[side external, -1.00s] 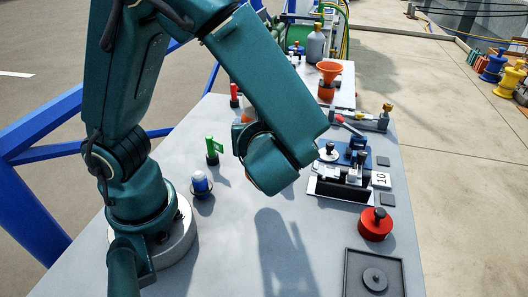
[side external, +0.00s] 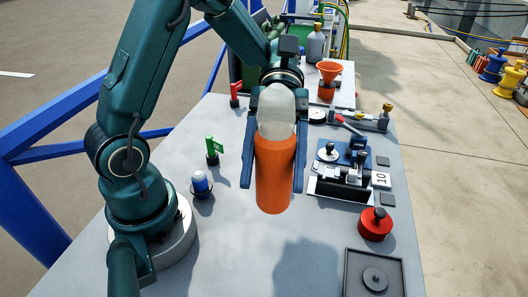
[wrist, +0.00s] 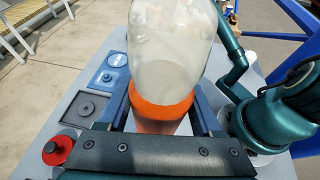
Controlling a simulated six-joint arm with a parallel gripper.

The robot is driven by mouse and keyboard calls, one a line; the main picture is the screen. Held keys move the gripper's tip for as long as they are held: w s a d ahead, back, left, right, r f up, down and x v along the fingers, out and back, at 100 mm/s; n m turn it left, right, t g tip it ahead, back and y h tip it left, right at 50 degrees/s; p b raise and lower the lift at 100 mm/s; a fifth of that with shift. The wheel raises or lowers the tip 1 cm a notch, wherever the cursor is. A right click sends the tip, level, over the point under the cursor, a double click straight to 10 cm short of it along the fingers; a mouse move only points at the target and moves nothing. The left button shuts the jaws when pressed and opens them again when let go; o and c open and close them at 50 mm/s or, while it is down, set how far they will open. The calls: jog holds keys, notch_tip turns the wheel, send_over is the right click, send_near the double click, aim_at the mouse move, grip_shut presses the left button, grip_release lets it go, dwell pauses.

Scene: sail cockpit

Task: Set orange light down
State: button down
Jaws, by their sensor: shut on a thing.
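The orange light (side external: 275,175) is an orange cylinder with a clear, whitish dome on top. My gripper (side external: 272,165) is shut on it, one finger on each side of the orange body. The light is above the grey table in the side view, its dome tilted toward the back. The table directly behind the light is hidden.
A blue mechanism (side external: 345,160) is at right, an orange funnel (side external: 329,72) behind. The front middle is clear.

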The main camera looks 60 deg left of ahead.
jog(key=w+r+n+t+h, duration=0.2)
jog(key=w+n+t, duration=0.1)
jog(key=w, duration=0.1)
jog(key=s+d+f, duration=0.4)
jog(key=d+f, duration=0.6)
jog(key=f, duration=0.1)
jog(key=shift+n+t, duration=0.3)
jog(key=shift+c, duration=0.3)
grip_release()
jog(key=shift+f, duration=0.1)
